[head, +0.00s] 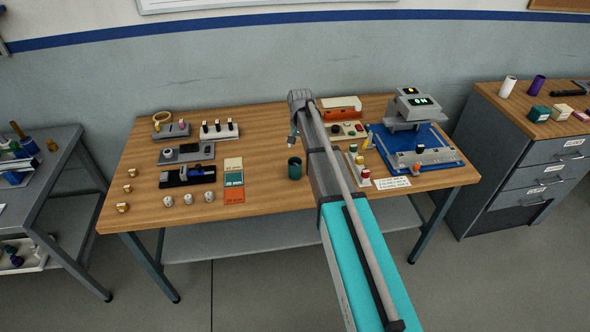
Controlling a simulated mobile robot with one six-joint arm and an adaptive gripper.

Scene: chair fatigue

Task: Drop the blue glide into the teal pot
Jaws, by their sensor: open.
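The teal pot (294,168) is a small dark teal cup standing upright on the wooden table, just left of my arm. My gripper (292,141) shows small at the far end of my arm, above and behind the pot in the picture. It is open, and I see nothing between its fingers. A small blue part (197,169) sits on a black fixture (174,180) to the left; I cannot tell whether it is the blue glide or part of the fixture. The inside of the pot is too dark to read.
Grey holders (173,130) with small parts stand at the back left of the table (262,190). Several pale cylinders and brass pieces lie in front and left. Colored cards (233,181) lie left of the pot. A blue mat (440,160) with a device is at right.

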